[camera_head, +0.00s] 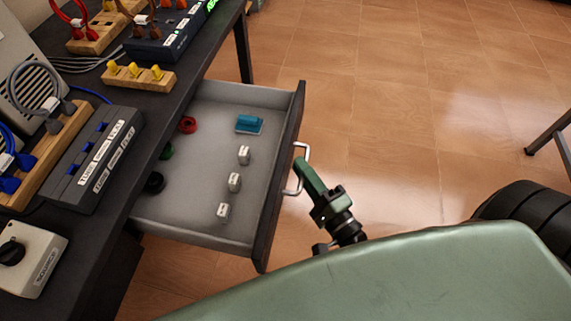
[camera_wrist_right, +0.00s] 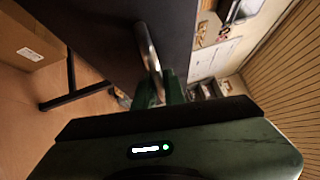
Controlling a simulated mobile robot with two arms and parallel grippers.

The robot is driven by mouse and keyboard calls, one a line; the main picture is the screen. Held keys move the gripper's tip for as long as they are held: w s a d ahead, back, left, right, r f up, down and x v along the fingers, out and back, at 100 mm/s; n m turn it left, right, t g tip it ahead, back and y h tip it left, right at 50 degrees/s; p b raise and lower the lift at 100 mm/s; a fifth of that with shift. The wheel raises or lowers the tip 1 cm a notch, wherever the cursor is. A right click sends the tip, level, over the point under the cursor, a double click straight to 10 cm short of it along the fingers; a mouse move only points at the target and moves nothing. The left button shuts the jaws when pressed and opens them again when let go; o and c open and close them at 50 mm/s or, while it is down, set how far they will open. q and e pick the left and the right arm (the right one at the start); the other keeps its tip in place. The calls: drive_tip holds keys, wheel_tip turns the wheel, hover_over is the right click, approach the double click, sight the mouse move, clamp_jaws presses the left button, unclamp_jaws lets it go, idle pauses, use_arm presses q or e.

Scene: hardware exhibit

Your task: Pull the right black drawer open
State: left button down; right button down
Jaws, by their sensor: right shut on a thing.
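The black drawer (camera_head: 278,185) is pulled out from under the dark table in the head view, with its grey inside showing. Its silver handle (camera_head: 302,168) is on the front panel. My right gripper (camera_head: 304,172) is shut on the handle. In the right wrist view the handle (camera_wrist_right: 149,48) runs down between the fingers of my right gripper (camera_wrist_right: 160,88), in front of the dark drawer front (camera_wrist_right: 105,35). Inside the drawer lie a blue block (camera_head: 249,124), several small white pieces (camera_head: 234,182), and red (camera_head: 187,125), green and black round pieces. My left gripper is not in view.
The dark table (camera_head: 190,85) holds a grey switch box (camera_head: 95,160), a wooden block with yellow plugs (camera_head: 140,76), cables and a white box with a black knob (camera_head: 28,258). Open tiled floor (camera_head: 400,120) lies right of the drawer. A cardboard box (camera_wrist_right: 25,42) shows in the right wrist view.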

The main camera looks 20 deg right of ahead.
drive_tip(key=shift+s+d+f, duration=0.1)
drive_tip(key=shift+s+d, duration=0.2)
drive_tip(key=c, duration=1.8)
unclamp_jaws()
drive_tip(key=shift+o, duration=0.2)
